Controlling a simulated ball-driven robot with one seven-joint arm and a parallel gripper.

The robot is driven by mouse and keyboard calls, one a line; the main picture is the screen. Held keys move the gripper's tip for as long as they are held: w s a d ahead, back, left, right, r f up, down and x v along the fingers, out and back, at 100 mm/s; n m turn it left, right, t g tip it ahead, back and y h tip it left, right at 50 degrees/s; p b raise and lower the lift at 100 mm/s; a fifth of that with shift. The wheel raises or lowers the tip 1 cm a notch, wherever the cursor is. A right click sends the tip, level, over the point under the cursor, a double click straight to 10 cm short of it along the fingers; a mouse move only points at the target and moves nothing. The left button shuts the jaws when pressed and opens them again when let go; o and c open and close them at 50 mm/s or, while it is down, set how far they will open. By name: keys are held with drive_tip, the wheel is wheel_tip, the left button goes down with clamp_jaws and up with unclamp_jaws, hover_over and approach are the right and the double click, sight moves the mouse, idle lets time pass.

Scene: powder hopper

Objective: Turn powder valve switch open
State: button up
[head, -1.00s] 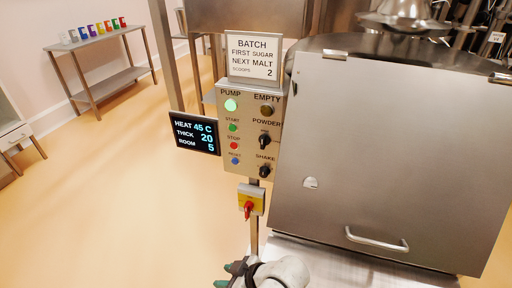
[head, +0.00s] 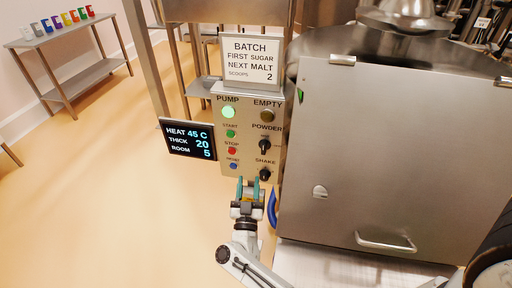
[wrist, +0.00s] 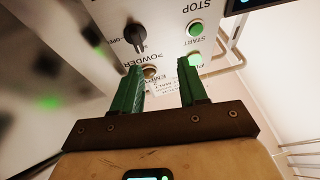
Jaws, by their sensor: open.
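The powder switch is a black knob (head: 265,146) on the metal control panel (head: 240,152), under the POWDER label. Its pointer stands roughly upright. My gripper (head: 248,183) is open and empty, in front of the panel's lower edge, below and left of the powder knob. Its green fingers (wrist: 162,72) are apart in the wrist view, with the knob beyond the left finger. Neither finger is seen touching it.
The shake knob (head: 265,174) sits just below the powder knob. Start, stop and reset buttons are on the left of the panel. A display (head: 188,139) juts out left. A large steel hopper (head: 390,150) stands close on the right. Open floor lies left.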

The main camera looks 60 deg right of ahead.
sight(263, 150)
drive_tip(key=d+r+g, duration=0.1)
drive_tip(key=d, duration=0.2)
drive_tip(key=w+d+r+m+g+h+p, duration=0.1)
drive_tip(key=d, duration=0.3)
drive_tip(key=d+r+g+p, duration=0.1)
drive_tip(key=d+r, duration=0.1)
drive_tip(key=d, duration=0.2)
drive_tip(key=shift+w+m+h, duration=0.25)
drive_tip(key=shift+m+h, duration=0.05)
drive_tip(key=shift+m, duration=0.1)
clamp_jaws()
